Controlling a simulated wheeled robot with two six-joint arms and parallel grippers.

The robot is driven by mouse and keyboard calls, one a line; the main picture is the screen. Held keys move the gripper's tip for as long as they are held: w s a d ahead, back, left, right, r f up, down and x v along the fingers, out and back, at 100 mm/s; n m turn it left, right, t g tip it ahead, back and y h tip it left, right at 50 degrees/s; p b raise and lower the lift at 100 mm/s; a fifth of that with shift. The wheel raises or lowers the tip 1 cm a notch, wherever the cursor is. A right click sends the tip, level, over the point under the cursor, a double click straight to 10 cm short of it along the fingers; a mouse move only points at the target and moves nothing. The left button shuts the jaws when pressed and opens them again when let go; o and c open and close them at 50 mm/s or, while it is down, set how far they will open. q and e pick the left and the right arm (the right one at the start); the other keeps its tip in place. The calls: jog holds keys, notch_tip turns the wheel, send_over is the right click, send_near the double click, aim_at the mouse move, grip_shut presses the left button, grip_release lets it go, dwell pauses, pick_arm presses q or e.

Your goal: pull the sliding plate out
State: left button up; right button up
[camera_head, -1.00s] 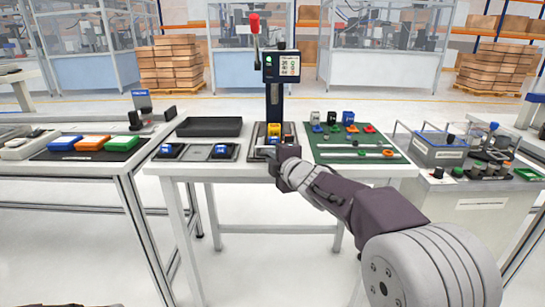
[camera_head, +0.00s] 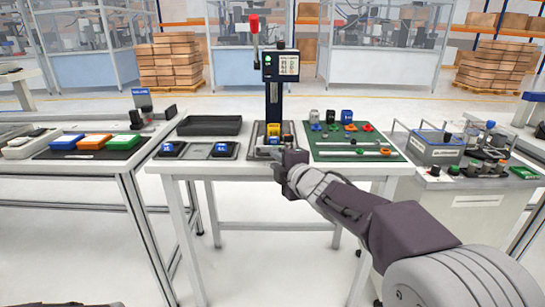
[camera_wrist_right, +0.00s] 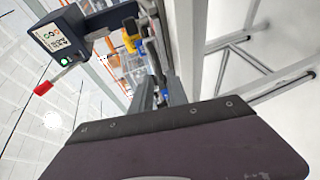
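The press (camera_head: 273,97) with a red-knobbed lever stands at the back middle of the white table. The sliding plate (camera_head: 259,153) appears to be the grey plate at its foot, and its front right part is hidden by my right gripper. A yellow and blue piece (camera_head: 273,132) sits on it under the press. My right gripper (camera_head: 279,159) is at the plate's front right edge; I cannot tell whether it touches. In the wrist view its fingers (camera_wrist_right: 160,92) point toward the press, with the yellow piece (camera_wrist_right: 131,32) beyond. Their gap is unclear. My left gripper is out of view.
A black tray (camera_head: 209,126) and a grey fixture (camera_head: 194,151) with blue-black pieces lie left of the press. A green mat (camera_head: 340,156) with rods and small coloured parts lies right. The table's front edge is close below my right gripper.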

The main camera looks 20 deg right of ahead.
jog(key=p+v, duration=0.1)
jog(key=v, duration=0.4)
jog(key=shift+s, duration=0.15)
